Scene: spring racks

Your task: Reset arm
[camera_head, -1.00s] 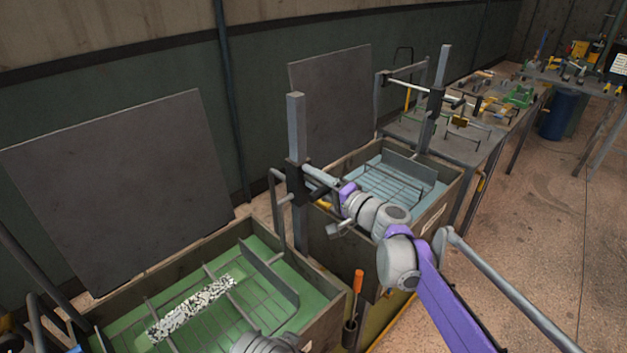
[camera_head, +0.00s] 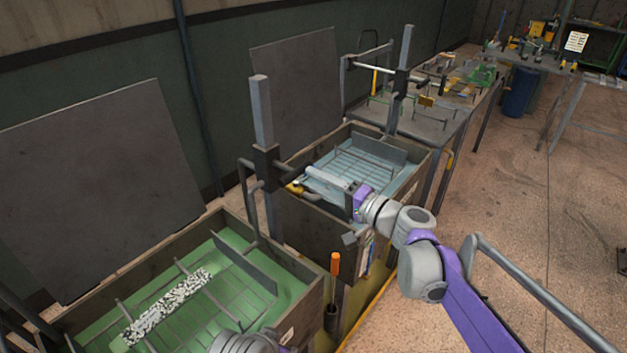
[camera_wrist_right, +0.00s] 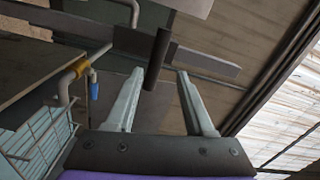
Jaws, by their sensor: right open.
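My right gripper (camera_head: 346,214) hangs near the left wall of the blue tank, at the end of a purple and grey arm. In the right wrist view its two pale fingers (camera_wrist_right: 161,74) are apart, with no object held between them. A dark cylinder (camera_wrist_right: 157,58) shows beyond the fingertips; I cannot tell its distance. In the head view a pale horizontal bar (camera_head: 326,177) of the near post (camera_head: 263,112) ends close to my gripper; contact cannot be told. A rounded grey part of mine shows at the bottom edge. My left gripper is not in view.
A green-liquid tank (camera_head: 308,312) holds a rack with a speckled strip (camera_head: 168,305). A blue-liquid tank (camera_head: 420,172) stands behind it. An orange-handled tool (camera_head: 335,264) stands between them. A cluttered table (camera_head: 437,128) lies farther back. The floor at right is mostly clear.

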